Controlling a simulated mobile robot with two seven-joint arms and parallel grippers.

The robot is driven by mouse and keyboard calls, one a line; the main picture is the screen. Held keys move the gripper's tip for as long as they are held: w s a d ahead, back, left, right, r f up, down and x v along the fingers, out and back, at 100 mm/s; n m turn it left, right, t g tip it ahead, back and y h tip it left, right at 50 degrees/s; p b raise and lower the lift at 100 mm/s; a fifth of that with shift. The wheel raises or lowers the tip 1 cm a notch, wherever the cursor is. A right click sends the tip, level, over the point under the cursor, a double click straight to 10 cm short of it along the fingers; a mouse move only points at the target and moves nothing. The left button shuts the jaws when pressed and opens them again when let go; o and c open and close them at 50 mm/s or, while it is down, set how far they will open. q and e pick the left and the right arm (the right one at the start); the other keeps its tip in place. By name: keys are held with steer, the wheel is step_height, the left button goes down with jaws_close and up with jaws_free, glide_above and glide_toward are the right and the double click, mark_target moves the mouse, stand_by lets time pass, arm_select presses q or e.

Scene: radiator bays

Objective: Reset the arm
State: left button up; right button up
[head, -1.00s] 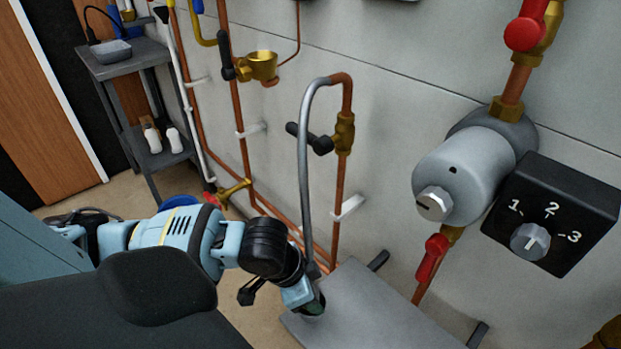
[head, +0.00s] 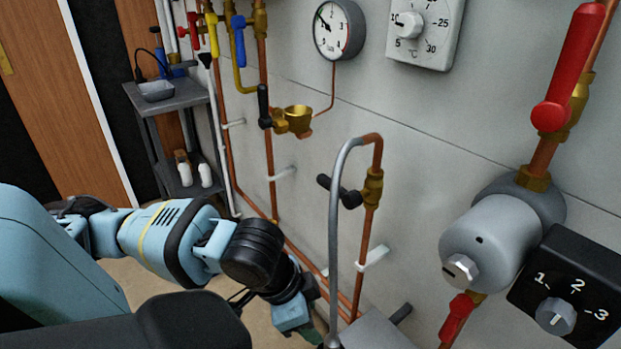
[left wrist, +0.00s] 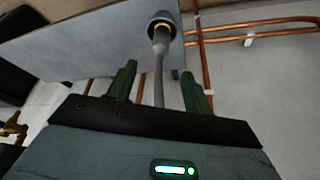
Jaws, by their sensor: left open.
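My left arm comes in from the left in the head view, with its gripper (head: 312,328) low in the picture by the lower end of a grey hose (head: 334,230). In the left wrist view the two green fingers of the left gripper (left wrist: 160,82) are apart. The hose (left wrist: 158,80) runs up through the space between the fingers in that picture, to a dark end fitting with a yellow ring (left wrist: 161,32). I cannot tell whether it lies between the fingers or beyond them. My right gripper is not in view.
A grey panel (head: 372,334) lies low by the wall. Copper pipes, a gauge (head: 338,30), a temperature dial (head: 425,30), a red-handled valve (head: 568,70), a grey cylinder (head: 490,245) and a black selector box (head: 575,285) line the wall. A shelf stand (head: 172,105) stands back left.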

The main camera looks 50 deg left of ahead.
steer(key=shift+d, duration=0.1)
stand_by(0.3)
